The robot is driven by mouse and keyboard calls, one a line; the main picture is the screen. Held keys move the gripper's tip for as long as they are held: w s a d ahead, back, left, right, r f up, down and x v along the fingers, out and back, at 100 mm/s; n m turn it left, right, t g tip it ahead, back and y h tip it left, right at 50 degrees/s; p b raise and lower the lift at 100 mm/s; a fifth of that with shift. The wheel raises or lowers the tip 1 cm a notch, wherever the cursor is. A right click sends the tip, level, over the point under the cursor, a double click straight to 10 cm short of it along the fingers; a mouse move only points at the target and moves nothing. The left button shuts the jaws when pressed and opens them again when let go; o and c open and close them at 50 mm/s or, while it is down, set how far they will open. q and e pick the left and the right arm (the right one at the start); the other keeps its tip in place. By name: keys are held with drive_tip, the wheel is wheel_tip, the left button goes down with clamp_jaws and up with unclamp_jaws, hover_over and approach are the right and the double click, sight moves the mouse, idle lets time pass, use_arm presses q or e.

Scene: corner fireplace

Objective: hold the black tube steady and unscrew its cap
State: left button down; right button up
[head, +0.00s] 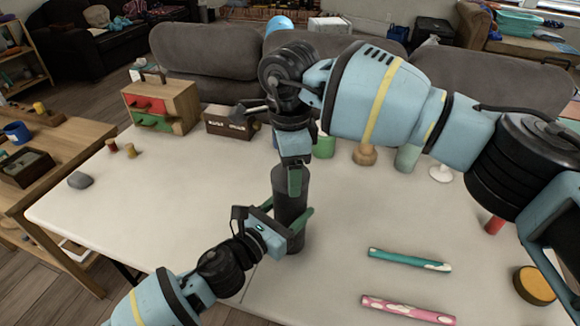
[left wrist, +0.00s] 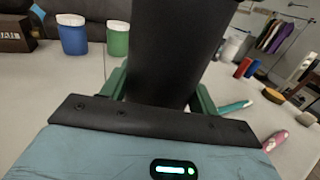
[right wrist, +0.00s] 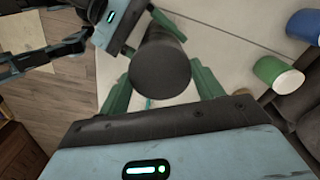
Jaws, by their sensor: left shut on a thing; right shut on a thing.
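The black tube (head: 290,200) stands upright on the white table, and its dark body fills the middle of the left wrist view (left wrist: 172,50). My left gripper (head: 290,222) is shut around the tube's lower part from the left front. My right gripper (head: 294,180) comes down from above with its green fingers at the tube's top end. The right wrist view looks down on the round dark cap (right wrist: 160,72) between the right fingers, which are shut on it. I cannot make out a seam between cap and tube.
A teal patterned stick (head: 410,260) and a pink one (head: 408,310) lie right of the tube. A yellow-topped round thing (head: 535,285) is at the right. A small drawer chest (head: 160,105) and a dark box (head: 228,122) stand at the back left. The table's left part is mostly clear.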

drive_tip(key=n, duration=0.4)
drive_tip(key=shift+n, duration=0.4)
drive_tip(key=n, duration=0.3)
drive_tip(key=shift+r, duration=0.4)
drive_tip(key=shift+r, duration=0.7)
drive_tip(key=shift+r, duration=0.15)
drive_tip(key=shift+r, duration=1.9)
use_arm(q)
drive_tip(key=shift+c, duration=1.6)
unclamp_jaws()
